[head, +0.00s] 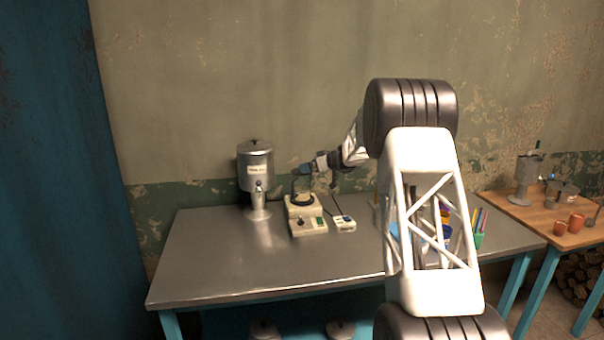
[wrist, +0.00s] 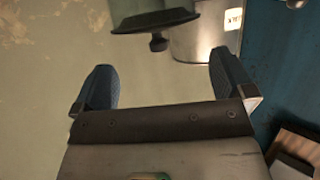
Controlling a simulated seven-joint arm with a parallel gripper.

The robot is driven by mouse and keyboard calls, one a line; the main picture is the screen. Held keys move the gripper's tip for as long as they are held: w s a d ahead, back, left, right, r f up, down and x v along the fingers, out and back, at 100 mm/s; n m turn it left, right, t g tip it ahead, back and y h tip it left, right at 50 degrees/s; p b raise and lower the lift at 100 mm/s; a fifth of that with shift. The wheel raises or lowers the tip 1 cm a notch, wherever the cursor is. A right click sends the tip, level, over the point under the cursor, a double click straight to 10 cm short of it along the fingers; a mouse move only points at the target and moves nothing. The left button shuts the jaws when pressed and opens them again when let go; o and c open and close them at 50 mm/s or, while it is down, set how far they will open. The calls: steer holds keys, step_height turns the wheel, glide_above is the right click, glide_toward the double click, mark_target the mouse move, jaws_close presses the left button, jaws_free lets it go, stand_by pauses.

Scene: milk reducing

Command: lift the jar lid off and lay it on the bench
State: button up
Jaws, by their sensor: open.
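The dark round jar lid (wrist: 150,18) with its short knob shows in the wrist view, which is upside down. It lies ahead of my gripper (wrist: 162,70), with the knob towards the gap between the fingers but apart from them. In the head view the glass jar (head: 302,188) stands on a cream device on the bench (head: 225,258). My gripper (head: 305,169) hovers close by the jar's top, reaching in from the right. The blue fingers are spread wide with nothing between them. Most of the jar is out of the wrist view.
A metal tank (head: 255,172) with its own knobbed lid stands just left of the jar; it also shows in the wrist view (wrist: 207,38). A small cream box (head: 343,223) sits right of the device. The left and front bench are clear.

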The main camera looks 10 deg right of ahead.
steer(key=shift+w+a, duration=0.1)
steer(key=shift+x, duration=2.45)
